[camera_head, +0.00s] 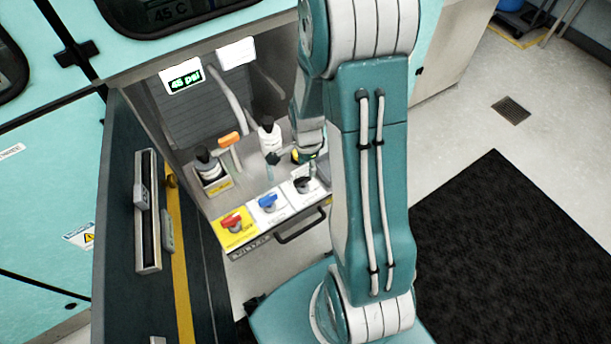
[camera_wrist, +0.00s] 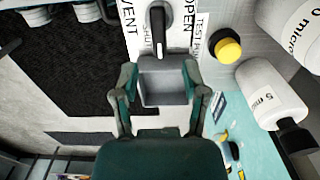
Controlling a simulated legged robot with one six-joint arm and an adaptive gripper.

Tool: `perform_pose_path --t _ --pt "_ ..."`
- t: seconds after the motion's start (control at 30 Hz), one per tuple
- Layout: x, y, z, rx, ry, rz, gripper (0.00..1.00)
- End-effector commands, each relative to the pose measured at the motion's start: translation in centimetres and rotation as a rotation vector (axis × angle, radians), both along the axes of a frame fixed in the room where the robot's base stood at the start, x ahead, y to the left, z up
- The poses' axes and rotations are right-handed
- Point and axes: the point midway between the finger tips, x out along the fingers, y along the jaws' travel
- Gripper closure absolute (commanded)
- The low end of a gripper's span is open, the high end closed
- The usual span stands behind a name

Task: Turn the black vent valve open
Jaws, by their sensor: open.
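The black vent valve (camera_wrist: 158,28) is at the top of the wrist view, on a white label plate. Its long handle points down the picture toward my gripper, beside the partly covered "SHUT" lettering; "OPEN" is printed to its right. It also shows in the head view (camera_head: 303,185) as the rightmost of three valves on the drawer panel. My gripper (camera_wrist: 160,68) is open, its fingers spread just below the handle's near end in the wrist view. I cannot tell whether they touch it. In the head view my arm hides most of the gripper.
Red (camera_head: 233,222) and blue (camera_head: 268,202) valves sit left of the black one. A yellow button (camera_wrist: 228,50) and white filter bottles (camera_wrist: 270,92) stand to the right in the wrist view. A drawer handle (camera_head: 302,226) juts from the panel front.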

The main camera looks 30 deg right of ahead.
Motion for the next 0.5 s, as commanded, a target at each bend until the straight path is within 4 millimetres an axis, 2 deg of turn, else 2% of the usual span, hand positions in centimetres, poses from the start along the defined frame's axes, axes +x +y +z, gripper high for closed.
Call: perform_pose_path --t 0.2,0.33,0.5 --pt "-0.1 0.6 -3.6 -0.003 0.004 0.004 0.43" --pt "-0.1 0.3 -5.0 -0.001 0.002 0.005 0.43" --pt "0.0 0.0 -5.7 0.002 0.0 0.003 0.43"
